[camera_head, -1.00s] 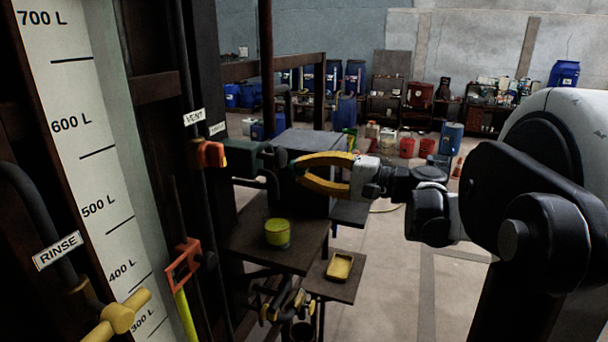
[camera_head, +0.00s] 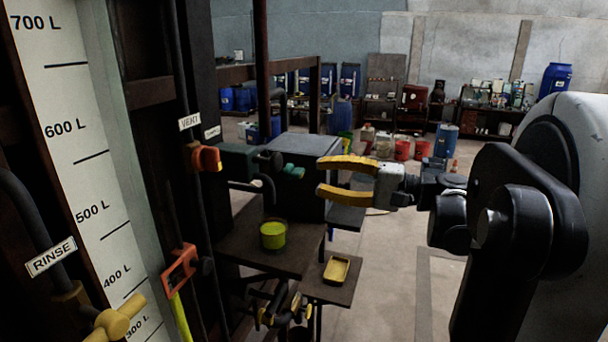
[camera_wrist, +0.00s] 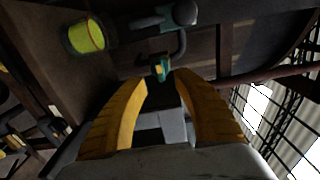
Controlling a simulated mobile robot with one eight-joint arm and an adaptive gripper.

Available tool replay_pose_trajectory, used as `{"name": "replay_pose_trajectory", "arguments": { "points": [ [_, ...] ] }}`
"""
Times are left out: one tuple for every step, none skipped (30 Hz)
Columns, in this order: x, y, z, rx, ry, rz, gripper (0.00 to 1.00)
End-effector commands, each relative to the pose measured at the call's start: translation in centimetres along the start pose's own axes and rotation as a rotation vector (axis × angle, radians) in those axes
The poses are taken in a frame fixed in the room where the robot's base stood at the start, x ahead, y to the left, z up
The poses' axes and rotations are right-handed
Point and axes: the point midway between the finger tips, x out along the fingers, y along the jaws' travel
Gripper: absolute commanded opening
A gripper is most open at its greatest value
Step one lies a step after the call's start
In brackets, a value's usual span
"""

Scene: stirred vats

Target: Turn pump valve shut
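A small green handle (camera_head: 292,171) sits on the near side of the dark pump box (camera_head: 300,148) and lies roughly level. It also shows in the wrist view (camera_wrist: 160,68), just beyond and between my fingertips. I take it for the pump valve, but no label on it is readable. My gripper (camera_head: 321,177) has yellow fingers spread apart with nothing between them. It is just right of the green handle, with a small visible gap. In the wrist view the open fingers (camera_wrist: 162,80) point toward the handle.
A shelf with a yellow-green cup (camera_head: 273,236) is below the pump, and a yellow tray (camera_head: 337,270) is on a lower shelf. Red-orange handles (camera_head: 207,159) and a yellow RINSE valve (camera_head: 118,318) are at left. Open floor lies right of the shelves.

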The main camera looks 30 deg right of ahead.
Motion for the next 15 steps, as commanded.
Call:
{"name": "replay_pose_trajectory", "arguments": {
  "points": [
    [-1.3, 0.0, -0.1, 0.000, 0.005, 0.000, 0.35],
    [-1.9, 0.0, -0.1, 0.000, 0.005, 0.000, 0.35],
    [-2.7, 0.0, -0.1, 0.000, 0.004, 0.000, 0.35],
    [-3.3, 0.0, -0.1, 0.000, 0.004, 0.000, 0.35],
    [-3.8, 0.0, -0.1, 0.000, 0.004, 0.000, 0.35],
    [-4.4, 0.0, -0.1, 0.000, 0.003, 0.000, 0.35],
    [-4.8, 0.0, -0.1, 0.000, 0.003, 0.000, 0.35],
    [-5.2, 0.0, -0.1, 0.000, 0.002, 0.000, 0.35],
    [-5.5, 0.0, -0.1, 0.000, 0.002, 0.000, 0.35],
    [-5.7, 0.0, -0.1, 0.000, 0.002, 0.000, 0.35],
    [-5.9, 0.0, 0.0, 0.000, 0.001, 0.000, 0.35],
    [-6.1, 0.0, 0.0, 0.000, 0.000, 0.000, 0.35],
    [-6.2, 0.0, 0.0, 0.000, 0.000, 0.000, 0.35],
    [-6.2, 0.0, 0.0, 0.000, -0.001, 0.000, 0.35],
    [-6.2, 0.0, 0.0, 0.000, -0.001, 0.000, 0.35]
  ]
}}
